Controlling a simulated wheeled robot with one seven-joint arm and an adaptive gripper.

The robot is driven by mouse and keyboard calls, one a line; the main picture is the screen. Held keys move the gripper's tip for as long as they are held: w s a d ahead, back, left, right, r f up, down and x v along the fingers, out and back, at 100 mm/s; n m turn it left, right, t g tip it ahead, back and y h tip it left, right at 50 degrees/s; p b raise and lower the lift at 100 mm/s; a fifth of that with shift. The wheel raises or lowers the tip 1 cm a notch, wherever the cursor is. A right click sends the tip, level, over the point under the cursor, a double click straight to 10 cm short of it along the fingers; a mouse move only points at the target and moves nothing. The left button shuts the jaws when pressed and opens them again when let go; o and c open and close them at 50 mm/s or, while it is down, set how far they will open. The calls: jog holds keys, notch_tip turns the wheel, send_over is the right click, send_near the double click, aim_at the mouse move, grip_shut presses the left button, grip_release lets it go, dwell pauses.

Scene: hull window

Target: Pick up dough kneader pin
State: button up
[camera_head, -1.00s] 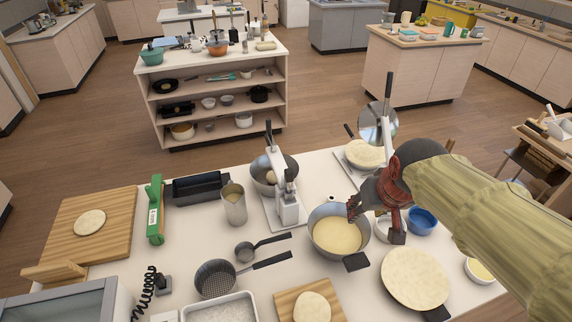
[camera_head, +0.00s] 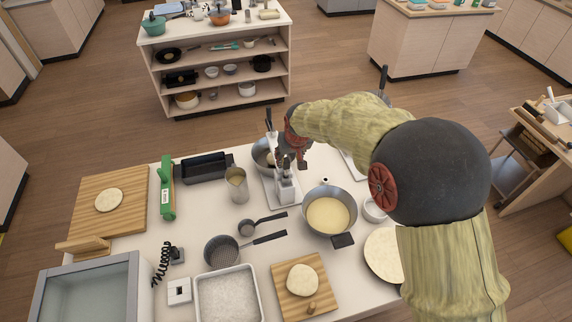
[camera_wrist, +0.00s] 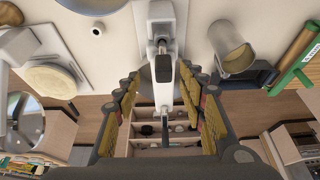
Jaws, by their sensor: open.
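A dough kneader (camera_head: 284,186) with a white base, a white upright arm and a metal bowl stands at the back middle of the table. In the wrist view its white arm (camera_wrist: 186,92) and dark joint (camera_wrist: 162,68) show between my fingers. I cannot tell for certain which part is the kneader pin; the bowl is partly hidden by my gripper. My gripper (camera_head: 291,163) is over the kneader in the head view. In the wrist view my gripper (camera_wrist: 160,90) is open, with yellow-padded fingers on both sides of the arm; contact cannot be seen.
A metal jug (camera_head: 237,186) stands just left of the kneader. A pan of batter (camera_head: 327,214) is to its right. A green tool (camera_head: 167,188) and a black tin (camera_head: 205,167) lie further left. A dough board (camera_head: 304,262) is at the front. A shelf unit (camera_head: 215,75) stands behind.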

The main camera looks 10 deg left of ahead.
aim_at(286, 161)
jog(key=x, duration=0.5)
jog(key=shift+w+a+f+p, duration=0.15)
jog(key=shift+a+f+p, duration=0.15)
jog(key=shift+p, duration=0.1)
jog(key=shift+c, duration=1.4)
jog(key=c, duration=0.7)
grip_shut()
